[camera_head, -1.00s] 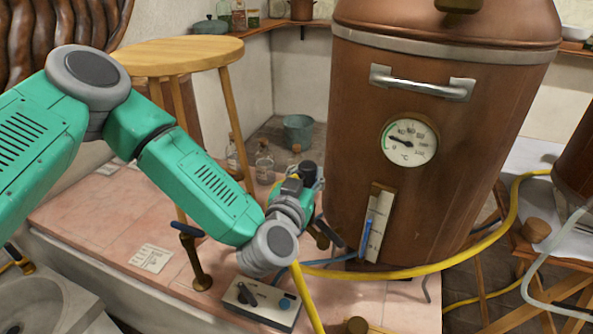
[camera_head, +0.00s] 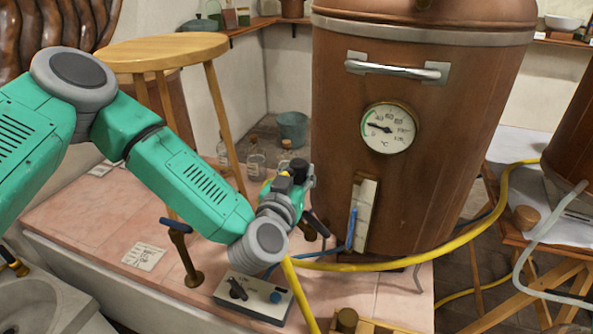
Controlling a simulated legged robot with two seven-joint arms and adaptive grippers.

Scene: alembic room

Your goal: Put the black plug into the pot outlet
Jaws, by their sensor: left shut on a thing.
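The large copper pot (camera_head: 440,130) stands right of centre, with a round thermometer dial and a silver handle on its front. My left gripper (camera_head: 303,190) is at the lower left side of the pot, seen from behind my wrist. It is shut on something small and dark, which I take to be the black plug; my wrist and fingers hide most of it. A dark lever (camera_head: 318,224) shows just below the gripper, close to the pot. I cannot make out the outlet opening or whether the plug touches it. My right gripper is out of view.
A yellow hose (camera_head: 430,263) runs across in front of the pot. A control box (camera_head: 253,298) sits on the pink tiled ledge (camera_head: 95,225) below my wrist. A tap with a blue handle (camera_head: 187,250) stands left. Bottles and a wooden stool (camera_head: 165,52) are behind.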

